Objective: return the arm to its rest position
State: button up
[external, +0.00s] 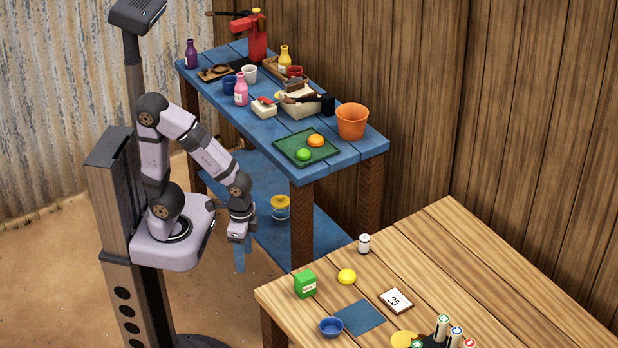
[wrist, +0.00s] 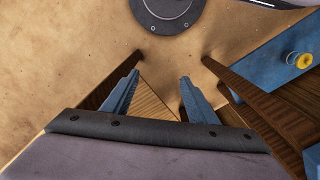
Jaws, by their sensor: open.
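My gripper (external: 240,256) hangs pointing down in the gap between the blue stall table (external: 354,157) and the wooden table (external: 460,235). My arm is bent, with its upper part raised beside its column. In the wrist view my gripper's two blue fingers (wrist: 152,97) stand apart with nothing between them. Below them show the sandy floor and a corner of the wooden table (wrist: 155,108).
The blue table's lower shelf, with a yellow-lidded jar (external: 280,207) on it, is close to the right of my gripper. A green box (external: 305,284), yellow ball (external: 347,276) and blue bowl (external: 331,327) stand on the wooden table. Open floor lies left.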

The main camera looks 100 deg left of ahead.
notch_tip(320, 180, up, 16)
jog(key=p, duration=1.5)
jog(key=shift+w+a+r, duration=0.15)
jog(key=shift+w+r, duration=0.05)
